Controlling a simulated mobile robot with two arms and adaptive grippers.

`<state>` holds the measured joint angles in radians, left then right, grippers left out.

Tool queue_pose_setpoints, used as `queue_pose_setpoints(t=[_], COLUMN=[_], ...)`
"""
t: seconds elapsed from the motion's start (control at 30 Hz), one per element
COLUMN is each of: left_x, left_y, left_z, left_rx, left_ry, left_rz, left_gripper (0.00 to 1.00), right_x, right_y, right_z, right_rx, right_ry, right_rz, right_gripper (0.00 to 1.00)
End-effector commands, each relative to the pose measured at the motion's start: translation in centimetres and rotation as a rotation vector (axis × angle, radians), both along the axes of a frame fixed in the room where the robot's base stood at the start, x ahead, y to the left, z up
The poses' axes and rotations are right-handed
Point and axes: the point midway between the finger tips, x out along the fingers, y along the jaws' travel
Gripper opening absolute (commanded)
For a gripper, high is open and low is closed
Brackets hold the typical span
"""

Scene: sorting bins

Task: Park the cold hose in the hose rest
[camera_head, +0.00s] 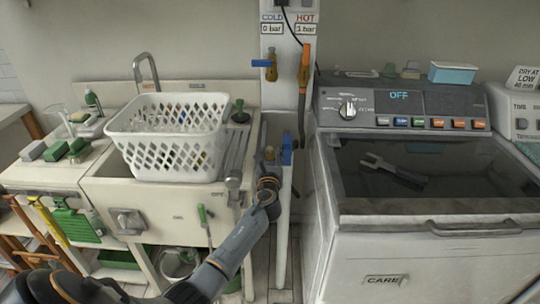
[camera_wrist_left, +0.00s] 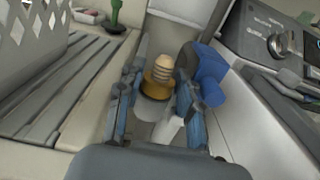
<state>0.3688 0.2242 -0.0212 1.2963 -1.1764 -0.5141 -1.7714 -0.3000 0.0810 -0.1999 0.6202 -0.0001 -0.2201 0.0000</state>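My left gripper (camera_head: 268,168) reaches up to the narrow ledge between the sink and the washer. In the left wrist view its two fingers (camera_wrist_left: 158,88) stand apart, one on each side of a ribbed brass fitting (camera_wrist_left: 161,68) with a brass collar. I cannot tell whether they touch it. I cannot tell which part is the hose rest. The cold tap (camera_head: 270,68), with a blue handle, is on the wall panel above. My right gripper is not in view.
A white basket (camera_head: 168,112) stands on the sink at left.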

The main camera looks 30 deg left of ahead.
Motion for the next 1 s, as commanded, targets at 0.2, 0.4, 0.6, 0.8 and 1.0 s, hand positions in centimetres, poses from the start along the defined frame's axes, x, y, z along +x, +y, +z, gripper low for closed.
queue_pose_setpoints(t=[0.2, 0.4, 0.6, 0.8, 1.0], left_x=[-0.4, -0.5, -2.1, -5.4, -8.5], left_y=[0.2, 0.2, -1.0, -3.4, -5.5], left_z=[-1.1, -1.2, -1.1, -0.9, -0.3], left_rx=[-0.009, -0.01, -0.009, -0.009, -0.004], left_ry=[0.017, 0.018, 0.015, 0.012, 0.005], left_rz=[0.009, 0.011, 0.008, 0.001, -0.001], left_gripper=[0.53, 0.53, 0.53, 0.53, 0.53], right_x=[0.0, 0.0, 0.0, 0.0, 0.0], right_y=[0.0, -0.2, 0.0, 0.0, 0.1], right_z=[-0.1, -0.1, -0.1, -0.1, 0.0], right_rx=[0.0, -0.002, 0.0, 0.0, 0.001], right_ry=[0.0, 0.001, 0.0, 0.001, 0.0], right_rz=[0.0, 0.001, 0.0, 0.0, 0.0], right_gripper=[0.52, 0.52, 0.52, 0.52, 0.52])
